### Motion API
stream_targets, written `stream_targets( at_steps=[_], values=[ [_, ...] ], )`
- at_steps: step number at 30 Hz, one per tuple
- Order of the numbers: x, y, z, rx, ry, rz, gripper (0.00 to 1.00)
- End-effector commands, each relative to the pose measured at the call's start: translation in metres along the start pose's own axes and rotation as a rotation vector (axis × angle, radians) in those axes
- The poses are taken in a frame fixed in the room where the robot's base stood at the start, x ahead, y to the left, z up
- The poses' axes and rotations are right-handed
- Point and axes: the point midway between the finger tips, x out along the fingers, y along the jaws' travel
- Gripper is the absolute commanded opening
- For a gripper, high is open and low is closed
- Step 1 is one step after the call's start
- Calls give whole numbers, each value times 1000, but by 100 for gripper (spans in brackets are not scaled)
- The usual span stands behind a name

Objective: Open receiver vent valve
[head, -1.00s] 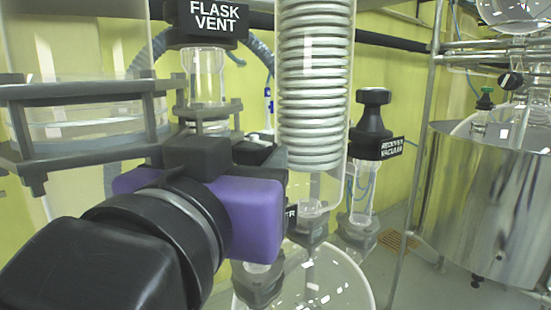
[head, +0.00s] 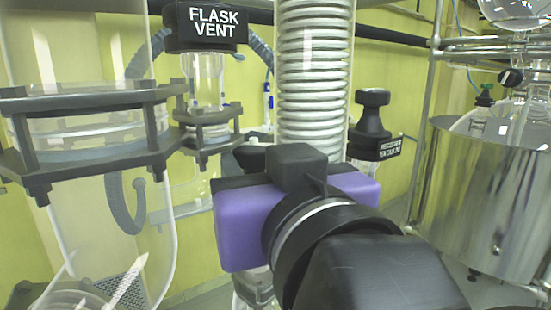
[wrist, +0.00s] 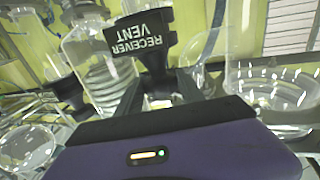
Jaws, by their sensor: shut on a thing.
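The receiver vent valve (wrist: 140,38) is black with a white RECEIVER VENT label, upside down in the wrist view. My gripper (wrist: 158,92) is shut on the valve, with its dark fingers on either side of the part below the label. In the head view, my gripper's purple body (head: 245,225) stands in front of the valve and hides most of it. How far the valve is turned cannot be told.
The FLASK VENT valve (head: 212,27) is at the upper left. The coiled glass condenser (head: 313,75) stands behind my gripper. The receiver vacuum valve (head: 372,125) is to the right. A glass vessel (head: 90,220) is at left and a steel bath (head: 490,200) at right.

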Motion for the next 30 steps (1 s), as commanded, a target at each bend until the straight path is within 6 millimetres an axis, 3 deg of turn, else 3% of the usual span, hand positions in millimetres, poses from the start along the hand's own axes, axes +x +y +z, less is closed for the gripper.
stream_targets(
  at_steps=[15,30],
  values=[
    [1,6,1,1,-2,-249,4],
    [1,5,0,3,-1,-296,4]
  ],
)
